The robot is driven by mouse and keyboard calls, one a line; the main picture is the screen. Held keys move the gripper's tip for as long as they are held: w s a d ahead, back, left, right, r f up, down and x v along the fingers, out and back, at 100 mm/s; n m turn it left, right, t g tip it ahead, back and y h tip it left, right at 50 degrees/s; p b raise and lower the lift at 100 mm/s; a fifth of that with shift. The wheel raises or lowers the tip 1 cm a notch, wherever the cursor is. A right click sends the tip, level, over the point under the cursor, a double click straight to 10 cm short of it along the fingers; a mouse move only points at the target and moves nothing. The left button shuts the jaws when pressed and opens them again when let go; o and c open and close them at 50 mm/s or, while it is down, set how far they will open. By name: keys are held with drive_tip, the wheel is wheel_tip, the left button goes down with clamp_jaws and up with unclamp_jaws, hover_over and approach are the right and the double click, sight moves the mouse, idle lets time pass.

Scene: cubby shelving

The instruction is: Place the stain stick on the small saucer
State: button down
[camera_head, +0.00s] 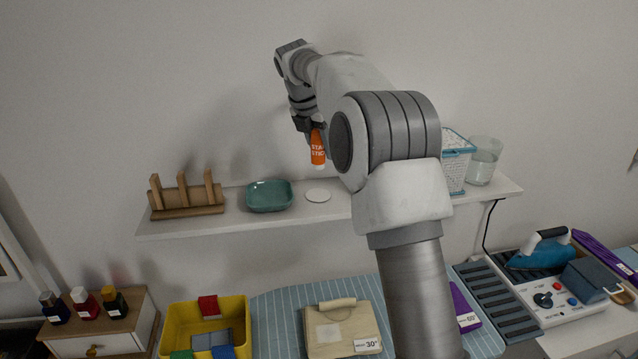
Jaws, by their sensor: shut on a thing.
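An orange stain stick (317,149) with white lettering and a pale lower end hangs upright in the air. My gripper (313,127) is shut on its upper part; the fingertips are partly hidden by my arm. Below it, a small flat white disc, which looks like the small saucer (318,196), lies on the wall shelf. The stick is above the saucer with a clear gap between them.
A teal square dish (269,196) and a wooden rack (187,197) stand to the left on the shelf (240,221). To the right are a white and blue box (453,165) and a glass (483,160), partly behind my arm. A yellow bin (178,317) and ironing things are below.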

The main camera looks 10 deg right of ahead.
wheel_tip(320, 180, down, 7)
drive_tip(key=shift+f, duration=0.2)
drive_tip(key=shift+f, duration=0.15)
drive_tip(key=shift+c, duration=2.4)
unclamp_jaws()
